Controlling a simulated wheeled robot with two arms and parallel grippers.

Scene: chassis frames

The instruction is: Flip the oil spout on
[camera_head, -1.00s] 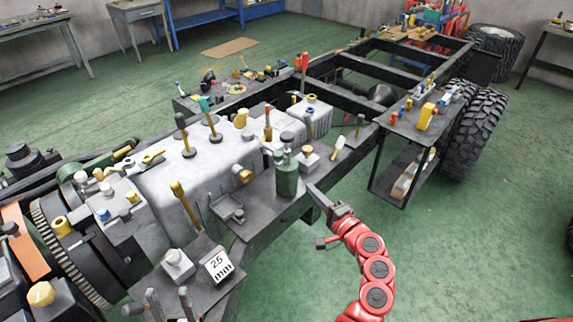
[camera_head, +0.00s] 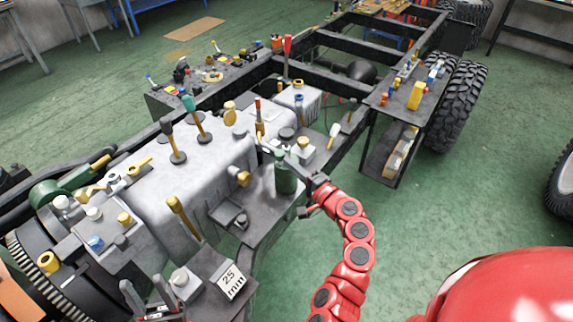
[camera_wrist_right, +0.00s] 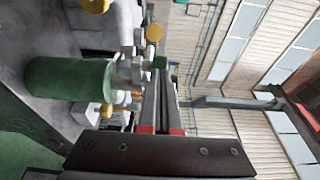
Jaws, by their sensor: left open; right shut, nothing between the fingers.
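A green oil bottle (camera_head: 285,180) stands upright on the dark side shelf of the chassis, with a narrow spout at its top. In the right wrist view the bottle (camera_wrist_right: 68,79) appears sideways. A small green piece (camera_wrist_right: 160,62) shows by the fingertips; I cannot tell whether they touch it. My right gripper (camera_head: 293,153), on the red arm, is shut and empty beside the bottle's top. Its fingers also show in the wrist view (camera_wrist_right: 160,80). My left gripper (camera_head: 144,283) is open and empty at the lower left.
Upright levers (camera_head: 194,120) and yellow knobs stand on the grey engine block (camera_head: 190,195) left of the bottle. A "25 mm" card (camera_head: 231,281) lies nearer. A side shelf with tools (camera_head: 408,100) and a tyre (camera_head: 453,105) stand farther right. Green floor (camera_head: 440,195) is clear at right.

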